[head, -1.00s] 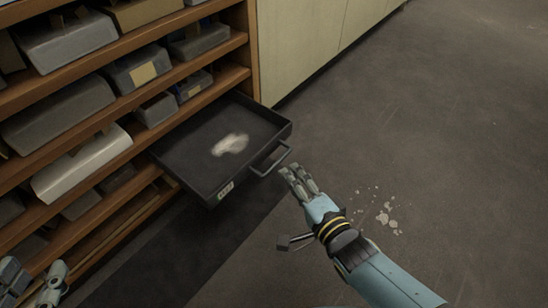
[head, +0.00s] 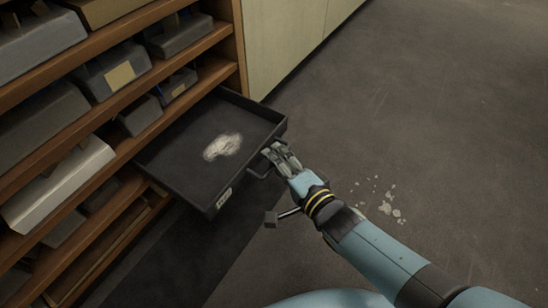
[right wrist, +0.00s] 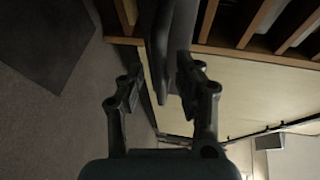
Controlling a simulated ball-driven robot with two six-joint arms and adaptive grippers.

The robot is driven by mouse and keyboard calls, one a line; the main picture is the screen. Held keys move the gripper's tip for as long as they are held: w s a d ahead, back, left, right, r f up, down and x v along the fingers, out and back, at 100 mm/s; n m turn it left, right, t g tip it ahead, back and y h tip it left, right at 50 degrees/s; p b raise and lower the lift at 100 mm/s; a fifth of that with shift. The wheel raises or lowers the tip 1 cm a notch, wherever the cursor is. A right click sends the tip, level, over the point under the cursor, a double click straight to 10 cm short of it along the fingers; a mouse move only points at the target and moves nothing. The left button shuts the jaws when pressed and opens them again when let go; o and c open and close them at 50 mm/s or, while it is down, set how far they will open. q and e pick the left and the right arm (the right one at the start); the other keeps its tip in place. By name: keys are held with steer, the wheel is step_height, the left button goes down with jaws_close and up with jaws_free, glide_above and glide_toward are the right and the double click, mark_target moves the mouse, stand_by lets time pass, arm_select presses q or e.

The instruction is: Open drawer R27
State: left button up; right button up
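A dark, shallow drawer (head: 180,150) stands pulled out of the wooden shelf unit, with a pale patch on its floor. A small label (head: 224,197) is on its front, too small to read. Its bar handle (head: 256,174) is at the front right, partly hidden by my right gripper (head: 276,157). In the right wrist view the fingers of my right gripper (right wrist: 158,88) are apart, with a dark upright part of the drawer (right wrist: 160,45) between them. A gap shows beside the left finger. My left gripper is out of view.
The shelf unit (head: 212,80) holds several grey bins (head: 62,185) on the left. A pale cabinet (head: 285,35) stands behind the drawer. The floor at the right is clear apart from pale spots (head: 385,208).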

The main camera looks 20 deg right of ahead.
jaws_close()
stand_by(0.6)
